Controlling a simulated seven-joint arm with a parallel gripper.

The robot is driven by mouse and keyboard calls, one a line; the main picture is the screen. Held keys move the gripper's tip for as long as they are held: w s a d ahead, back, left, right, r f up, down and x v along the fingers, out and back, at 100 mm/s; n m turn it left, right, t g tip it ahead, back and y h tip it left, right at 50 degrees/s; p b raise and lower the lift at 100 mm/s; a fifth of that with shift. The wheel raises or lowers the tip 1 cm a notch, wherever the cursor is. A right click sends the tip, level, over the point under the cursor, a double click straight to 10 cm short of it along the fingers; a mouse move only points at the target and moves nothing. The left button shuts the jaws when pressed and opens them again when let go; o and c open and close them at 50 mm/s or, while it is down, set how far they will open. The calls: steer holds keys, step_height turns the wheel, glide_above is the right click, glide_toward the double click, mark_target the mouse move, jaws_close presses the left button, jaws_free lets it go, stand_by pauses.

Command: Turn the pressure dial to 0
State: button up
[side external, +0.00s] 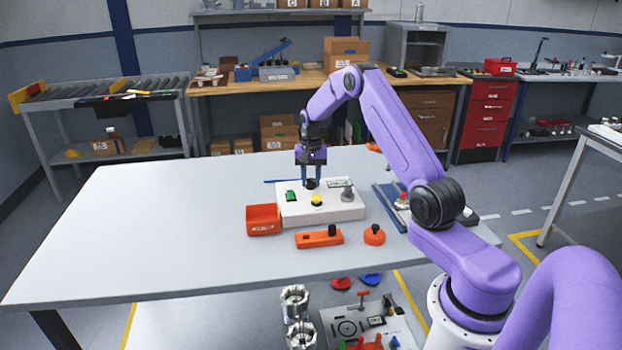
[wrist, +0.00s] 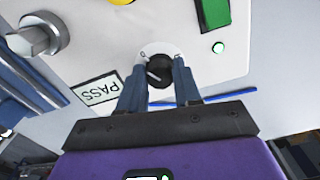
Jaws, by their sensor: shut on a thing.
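The white control panel (side external: 325,212) stands on the table in the side view and fills much of the wrist view (wrist: 95,35). The pressure dial is a black round knob (wrist: 159,68) on a pale round plate at the panel's edge. A light pointer line shows on the knob. My gripper (side external: 311,184) points down over the dial. In the wrist view my gripper (wrist: 158,76) has a finger on each side of the knob and is shut on it. The fingers hide part of the plate.
An orange bin (side external: 263,220) and orange parts (side external: 320,238) sit nearby. The table's left side is clear.

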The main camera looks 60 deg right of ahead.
mark_target(311, 180)
steer(key=shift+r+m, duration=0.1)
steer(key=shift+m, duration=0.3)
steer(key=o, duration=1)
steer(key=shift+o, duration=0.2)
step_height(311, 180, up, 17)
steer(key=shift+r, duration=0.2)
